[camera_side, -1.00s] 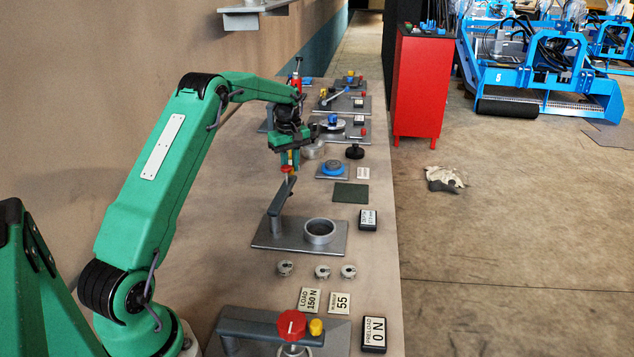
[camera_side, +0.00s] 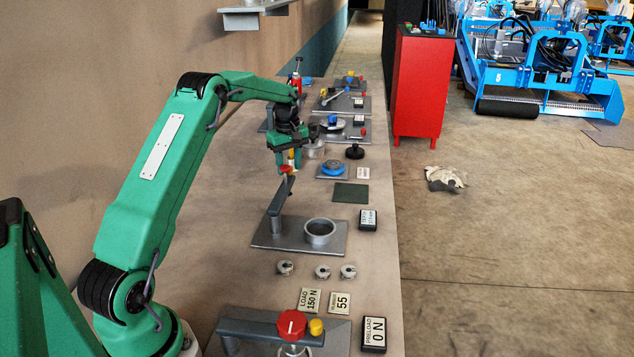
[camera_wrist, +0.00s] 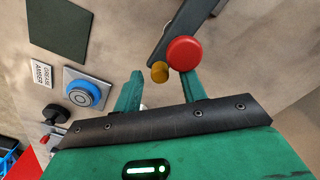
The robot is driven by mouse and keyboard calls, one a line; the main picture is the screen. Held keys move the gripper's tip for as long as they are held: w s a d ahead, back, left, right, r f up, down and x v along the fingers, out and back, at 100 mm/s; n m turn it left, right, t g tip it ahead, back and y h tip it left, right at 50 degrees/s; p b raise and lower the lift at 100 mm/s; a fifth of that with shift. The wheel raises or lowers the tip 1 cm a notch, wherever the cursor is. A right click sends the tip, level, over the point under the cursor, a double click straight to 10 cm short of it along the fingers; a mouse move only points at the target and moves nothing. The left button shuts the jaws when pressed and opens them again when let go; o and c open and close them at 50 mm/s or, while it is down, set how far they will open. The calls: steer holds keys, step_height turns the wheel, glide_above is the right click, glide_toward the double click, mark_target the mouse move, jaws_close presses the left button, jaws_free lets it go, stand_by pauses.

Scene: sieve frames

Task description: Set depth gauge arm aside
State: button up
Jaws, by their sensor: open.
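The depth gauge arm (camera_side: 280,197) is a grey bar on the grey base plate (camera_side: 268,240). It points away from the round grey ring (camera_side: 320,231), toward the back of the bench, leaving the ring's top uncovered. Its end carries a red knob (camera_side: 286,169) and a smaller yellow knob (camera_wrist: 159,71). My gripper (camera_side: 288,170) is open just above that end. In the wrist view, the red knob (camera_wrist: 184,53) is close to the right fingertip, and the yellow knob lies between the fingertips. I cannot tell whether a finger touches either knob.
A dark green pad (camera_side: 350,194) and a blue round button (camera_side: 334,168) lie right of my gripper. The depth readout (camera_side: 368,220) stands beside the plate. Several small metal pieces (camera_side: 322,272) sit in front. A preload station with a red knob (camera_side: 291,325) is nearest.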

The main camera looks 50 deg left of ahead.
steer(key=shift+r, duration=3.9)
steer(key=shift+d+r, duration=0.35)
steer(key=s+d+r+m+t, duration=0.1)
steer(key=s+d+r+m, duration=0.4)
steer(key=d, duration=0.5)
steer(key=s+d+r+m+t, duration=0.2)
steer(key=s+d+r+m, duration=0.2)
steer(key=s+d+r, duration=0.4)
steer(key=s+d+f+m+t, duration=0.1)
steer(key=s+d+f+m, duration=0.2)
steer(key=s+d, duration=0.3)
steer(key=s+d+f+m+t, duration=0.1)
steer(key=s+d+f+m, duration=0.2)
steer(key=s, duration=0.6)
steer(key=d+m, duration=0.2)
steer(key=d, duration=0.1)
steer(key=shift+s+d+f+t, duration=0.2)
steer(key=shift+d+f+t, duration=0.05)
steer(key=shift+t, duration=0.05)
